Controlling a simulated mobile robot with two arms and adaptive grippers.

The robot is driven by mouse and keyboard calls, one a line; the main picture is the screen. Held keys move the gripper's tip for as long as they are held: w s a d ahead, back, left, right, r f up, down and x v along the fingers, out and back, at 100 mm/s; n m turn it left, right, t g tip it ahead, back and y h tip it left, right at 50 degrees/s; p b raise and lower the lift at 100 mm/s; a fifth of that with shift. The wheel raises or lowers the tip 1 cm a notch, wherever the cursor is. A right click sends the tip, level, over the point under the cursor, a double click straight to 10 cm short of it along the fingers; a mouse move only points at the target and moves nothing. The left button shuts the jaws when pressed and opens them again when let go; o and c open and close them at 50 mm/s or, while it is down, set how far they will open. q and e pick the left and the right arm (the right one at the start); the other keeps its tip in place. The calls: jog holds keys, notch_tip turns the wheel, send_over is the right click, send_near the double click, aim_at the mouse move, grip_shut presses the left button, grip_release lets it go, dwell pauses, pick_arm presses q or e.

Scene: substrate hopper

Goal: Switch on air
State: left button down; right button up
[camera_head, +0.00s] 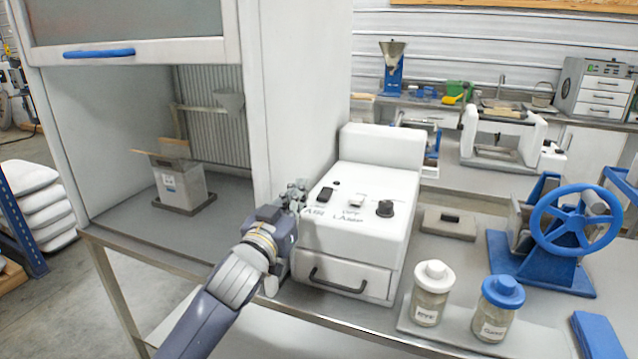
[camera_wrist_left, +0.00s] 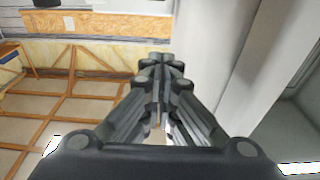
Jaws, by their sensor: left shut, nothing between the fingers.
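A white control box (camera_head: 350,232) stands on the bench beside the hood. Its sloping top carries a black rocker switch (camera_head: 325,194) above a label that seems to read AIR. A pale switch (camera_head: 356,200) with a label that looks like LAMP sits to its right, then a black knob (camera_head: 385,208). My left gripper (camera_head: 298,188) is shut and empty at the box's left edge, just left of the black switch; I cannot tell whether it touches the box. In the left wrist view the closed fingers (camera_wrist_left: 161,62) point away, with no switch visible. My right gripper is not in view.
The hood's white side wall (camera_head: 292,90) rises close behind my left gripper. A drawer with a dark handle (camera_head: 338,282) is in the box front. Two jars, white-lidded (camera_head: 431,292) and blue-lidded (camera_head: 498,307), stand to the right. A blue handwheel press (camera_head: 555,240) stands farther right.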

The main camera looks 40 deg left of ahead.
pick_arm(q)
jog(key=r+p, duration=0.1)
jog(key=p, duration=0.1)
send_over(319, 195)
jog(key=s, duration=0.2)
jog(key=shift+w+d+r, duration=0.1)
jog(key=shift+r, duration=0.1)
jog(key=f, duration=0.1)
jog(key=w+f, duration=0.1)
jog(key=f, duration=0.1)
jog(key=shift+w+a, duration=0.2)
jog(key=shift+w, duration=0.15)
jog(key=shift+w+f, duration=0.2)
jog(key=shift+f, duration=0.25)
